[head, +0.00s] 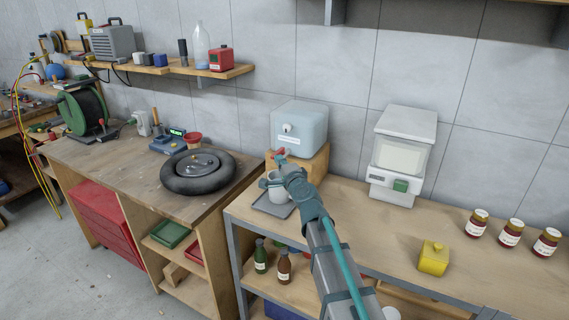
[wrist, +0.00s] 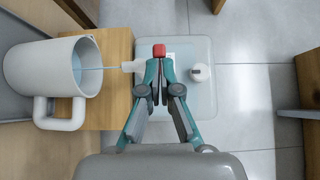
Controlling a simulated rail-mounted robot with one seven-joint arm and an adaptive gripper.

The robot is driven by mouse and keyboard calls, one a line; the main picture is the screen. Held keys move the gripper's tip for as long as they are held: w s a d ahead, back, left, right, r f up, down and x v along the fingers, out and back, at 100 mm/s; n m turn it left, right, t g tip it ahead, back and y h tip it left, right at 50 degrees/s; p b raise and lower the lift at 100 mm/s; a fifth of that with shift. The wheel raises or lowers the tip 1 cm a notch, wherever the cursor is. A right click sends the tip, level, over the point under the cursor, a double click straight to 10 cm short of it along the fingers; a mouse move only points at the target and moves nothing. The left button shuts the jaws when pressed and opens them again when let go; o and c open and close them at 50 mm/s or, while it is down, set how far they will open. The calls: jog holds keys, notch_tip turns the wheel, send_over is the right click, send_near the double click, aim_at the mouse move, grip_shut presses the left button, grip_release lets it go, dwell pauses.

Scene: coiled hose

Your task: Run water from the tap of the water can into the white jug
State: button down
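The water can (head: 299,128) is a pale blue translucent box on a wooden block, with a red-handled tap (head: 280,152) low on its front. In the wrist view, a thin stream runs from the pale spout (wrist: 131,66) into the white jug (wrist: 35,80), and bluish water shows inside. The jug (head: 273,190) stands below the tap, partly hidden by my arm. My gripper (wrist: 160,66) has its fingers close together, with the tips right at the red tap handle (wrist: 159,50). I cannot tell whether any of the handle is between them.
The jug stands on a dark tray (head: 272,207) at the bench's left end. A white dispenser (head: 404,155), a yellow box (head: 433,257) and red-brown jars (head: 511,233) stand to the right. A coiled black hose (head: 198,172) lies on the left bench.

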jog(key=shift+a+r, duration=0.1)
jog(key=shift+a, duration=0.4)
dwell(0.3)
jog(key=s+d, duration=0.2)
jog(key=s, duration=0.9)
jog(key=shift+s, duration=0.3)
